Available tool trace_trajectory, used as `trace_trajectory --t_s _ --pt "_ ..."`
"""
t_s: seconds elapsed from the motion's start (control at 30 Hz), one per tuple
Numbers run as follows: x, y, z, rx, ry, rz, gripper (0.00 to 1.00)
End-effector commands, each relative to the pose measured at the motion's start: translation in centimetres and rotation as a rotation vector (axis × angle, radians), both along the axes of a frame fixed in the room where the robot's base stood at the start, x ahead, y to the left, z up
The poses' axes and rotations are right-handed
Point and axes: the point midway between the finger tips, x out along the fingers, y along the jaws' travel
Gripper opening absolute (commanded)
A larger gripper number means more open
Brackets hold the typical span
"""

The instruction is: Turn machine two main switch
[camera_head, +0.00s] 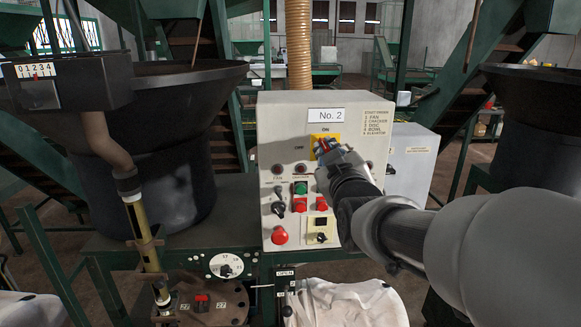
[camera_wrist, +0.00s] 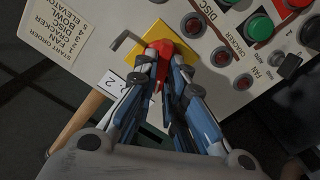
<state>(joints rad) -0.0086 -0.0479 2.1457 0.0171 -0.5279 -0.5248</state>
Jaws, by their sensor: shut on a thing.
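The main switch is a red handle on a yellow plate (camera_head: 318,140), high on the front of the beige control box (camera_head: 277,118) labelled No. 2. My gripper (camera_head: 332,152) reaches in from the right and is at the switch, covering part of it. In the wrist view, the red switch handle (camera_wrist: 164,56) stands between the fingertips of my gripper (camera_wrist: 163,68), which is shut on it. The yellow plate (camera_wrist: 181,49) shows around it there. The handle's exact angle is hard to tell, as the fingers cover part of it.
Below the switch are green and red buttons, black knobs and a large red button (camera_head: 279,236). A grey box (camera_head: 412,160) stands right of the panel. A white bag (camera_head: 345,304) is below.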

Motion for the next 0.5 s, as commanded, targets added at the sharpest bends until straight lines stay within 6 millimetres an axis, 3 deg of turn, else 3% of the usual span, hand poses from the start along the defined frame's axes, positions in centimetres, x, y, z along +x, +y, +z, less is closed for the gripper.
trace_trajectory --t_s 0.5 --pt "0.02 0.26 -0.52 -0.49 -0.001 0.0 0.0"
